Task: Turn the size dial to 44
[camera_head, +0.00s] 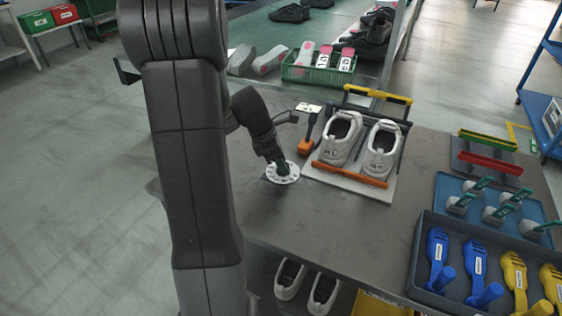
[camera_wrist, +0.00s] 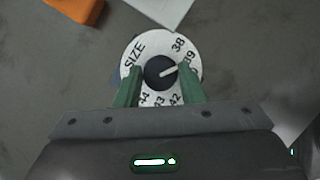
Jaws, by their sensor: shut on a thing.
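The size dial is a white disc (camera_head: 291,178) on the grey table, left of the shoes. My gripper (camera_wrist: 160,76) is shut on the knob with one green finger on each side. The fingers cover part of the scale between 39 and 42. In the head view my gripper (camera_head: 279,165) stands over the dial and hides the knob.
White shoes (camera_head: 341,139) stand on a board with orange and yellow bars, right of the dial. An orange-handled tool (camera_head: 306,146) lies close behind the dial. A dark tray (camera_head: 412,268) of blue and yellow tools is at right. The table in front of the dial is clear.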

